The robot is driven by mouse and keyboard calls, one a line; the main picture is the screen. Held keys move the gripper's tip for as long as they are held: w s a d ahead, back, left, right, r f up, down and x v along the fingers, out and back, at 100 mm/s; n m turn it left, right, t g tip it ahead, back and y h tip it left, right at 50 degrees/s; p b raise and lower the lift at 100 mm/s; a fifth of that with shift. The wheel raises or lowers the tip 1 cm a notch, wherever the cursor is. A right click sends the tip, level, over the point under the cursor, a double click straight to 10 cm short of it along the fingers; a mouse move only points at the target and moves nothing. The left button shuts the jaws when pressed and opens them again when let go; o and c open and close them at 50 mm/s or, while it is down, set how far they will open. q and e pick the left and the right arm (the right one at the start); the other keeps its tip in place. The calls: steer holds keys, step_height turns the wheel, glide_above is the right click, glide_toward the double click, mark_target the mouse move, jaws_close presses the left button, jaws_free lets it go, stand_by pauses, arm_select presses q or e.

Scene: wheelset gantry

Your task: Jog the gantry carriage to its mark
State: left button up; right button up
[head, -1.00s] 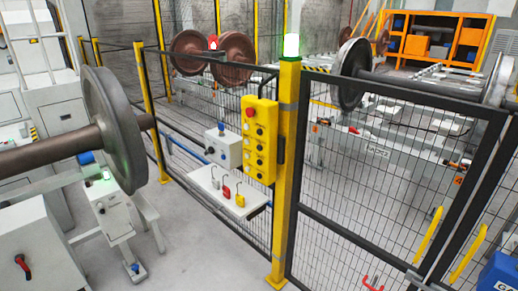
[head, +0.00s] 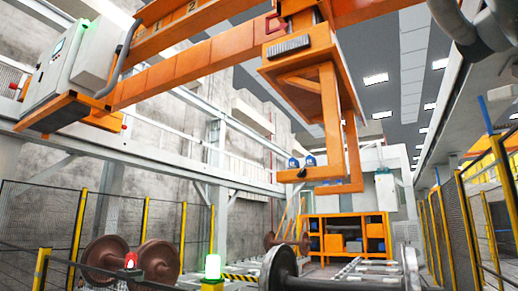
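The orange gantry carriage (head: 300,60) hangs from the orange gantry beam (head: 165,75) at the upper middle of the head view. A C-shaped orange lifting arm (head: 352,150) hangs below it, and its lower bar carries no wheelset. Digits, seemingly 1 and 2, show on the upper beam at the top left. A small red bracket (head: 275,22) shows beside the carriage; I cannot tell whether it is the mark or a pointer. The yellow button box is out of view. Neither of my grippers is in view.
A grey control cabinet (head: 70,65) with a green lamp sits at the beam's left end. Below are brown wheels (head: 158,260), a dark wheelset (head: 278,270), a red lamp (head: 130,260) and a green lamp (head: 212,267). An orange shelf (head: 345,235) stands behind. Mesh fences flank both sides.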

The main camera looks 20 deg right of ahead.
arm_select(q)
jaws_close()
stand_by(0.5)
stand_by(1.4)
